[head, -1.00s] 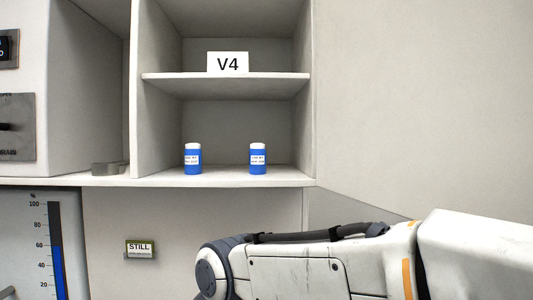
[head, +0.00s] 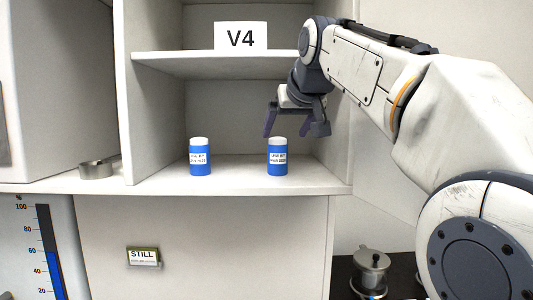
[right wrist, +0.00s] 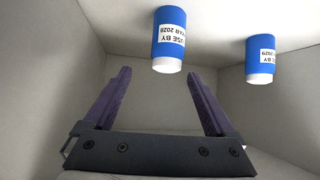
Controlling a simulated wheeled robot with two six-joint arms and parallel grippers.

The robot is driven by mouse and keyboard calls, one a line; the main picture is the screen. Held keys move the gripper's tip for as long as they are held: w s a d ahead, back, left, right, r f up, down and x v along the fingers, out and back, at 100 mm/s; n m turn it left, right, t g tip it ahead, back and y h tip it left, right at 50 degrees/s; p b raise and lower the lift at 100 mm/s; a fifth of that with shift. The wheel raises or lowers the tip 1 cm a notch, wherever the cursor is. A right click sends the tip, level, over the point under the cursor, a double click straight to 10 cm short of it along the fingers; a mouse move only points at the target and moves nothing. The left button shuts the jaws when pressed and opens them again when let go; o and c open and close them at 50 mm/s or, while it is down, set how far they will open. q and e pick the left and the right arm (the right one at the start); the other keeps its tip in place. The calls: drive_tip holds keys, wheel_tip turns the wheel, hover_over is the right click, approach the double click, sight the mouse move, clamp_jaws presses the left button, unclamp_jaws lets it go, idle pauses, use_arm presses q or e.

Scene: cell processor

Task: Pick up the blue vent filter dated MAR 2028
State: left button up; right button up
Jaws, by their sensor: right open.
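Two blue vent filters with white caps and white labels stand upright on the lower shelf under the V4 sign. The right one (head: 277,164) shows in the right wrist view (right wrist: 168,48), upside down, with a label reading USE BY MAR 2028. The left one (head: 200,164) shows there as the right-hand filter (right wrist: 260,48); its label ends in 2029 and its month is unclear. My right gripper (head: 293,124) is open and empty, just above and slightly right of the MAR 2028 filter, apart from it. Its two fingers also show in the right wrist view (right wrist: 160,75). My left gripper is not in view.
The V4 sign (head: 241,36) stands on the upper shelf (head: 185,64), above the filters. The compartment has side walls. A small metal cup (head: 96,170) sits on the ledge at left. A metal pot (head: 371,268) stands low at right. The shelf between the filters is clear.

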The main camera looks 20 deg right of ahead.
sight(275, 144)
drive_tip(key=x, duration=0.2)
drive_tip(key=shift+w+a+f, duration=0.1)
drive_tip(key=shift+w+a, duration=0.1)
drive_tip(key=shift+w, duration=0.05)
drive_tip(key=x, duration=0.1)
drive_tip(key=p+x, duration=0.2)
drive_tip(key=x, duration=0.1)
drive_tip(key=shift+a, duration=0.25)
drive_tip(key=shift+w+f, duration=0.45)
drive_tip(key=shift+w, duration=0.1)
drive_tip(key=shift+d, duration=0.1)
clamp_jaws()
drive_tip(key=shift+r, duration=0.1)
